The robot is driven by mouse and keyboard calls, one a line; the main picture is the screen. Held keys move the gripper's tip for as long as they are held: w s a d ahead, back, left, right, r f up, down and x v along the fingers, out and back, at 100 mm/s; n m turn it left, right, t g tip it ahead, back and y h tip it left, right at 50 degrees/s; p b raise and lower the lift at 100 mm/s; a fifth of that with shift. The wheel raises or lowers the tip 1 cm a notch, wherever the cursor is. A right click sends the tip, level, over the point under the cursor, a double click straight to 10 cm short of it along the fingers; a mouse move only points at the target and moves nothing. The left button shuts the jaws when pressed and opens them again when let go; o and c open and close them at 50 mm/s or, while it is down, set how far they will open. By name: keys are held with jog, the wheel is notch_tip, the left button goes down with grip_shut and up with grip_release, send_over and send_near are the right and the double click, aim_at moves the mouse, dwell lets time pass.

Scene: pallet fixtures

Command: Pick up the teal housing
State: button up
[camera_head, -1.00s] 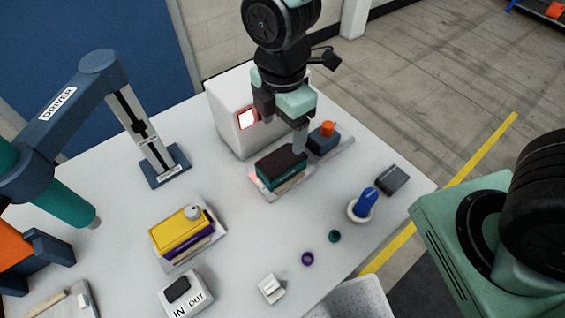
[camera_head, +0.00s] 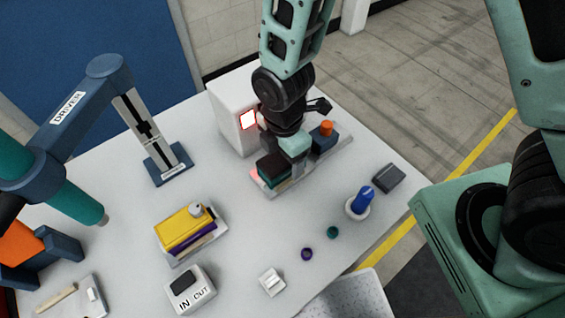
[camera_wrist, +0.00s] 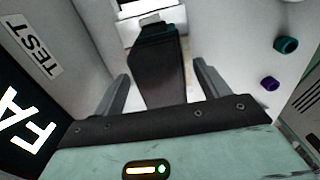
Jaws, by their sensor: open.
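The teal housing (camera_head: 272,170) is a block with a dark top and teal sides, seated on a light pallet fixture (camera_head: 262,187) in front of the white tester box. In the wrist view the housing (camera_wrist: 157,65) shows its dark top between the two fingers, with teal at its far end. My gripper (camera_wrist: 162,80) is open, with one finger on each side of the housing; small gaps show, and I cannot tell whether either touches. In the head view my gripper (camera_head: 293,165) points down over the housing's right end and hides part of it.
The white tester box (camera_head: 232,118) with a lit red screen stands close behind. A blue block with an orange knob (camera_head: 326,130) sits right beside my gripper. A yellow block (camera_head: 183,228) on another pallet and a blue driver stand (camera_head: 168,165) are left. The table's middle is mostly clear.

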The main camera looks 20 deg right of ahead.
jog(key=c, duration=1.2)
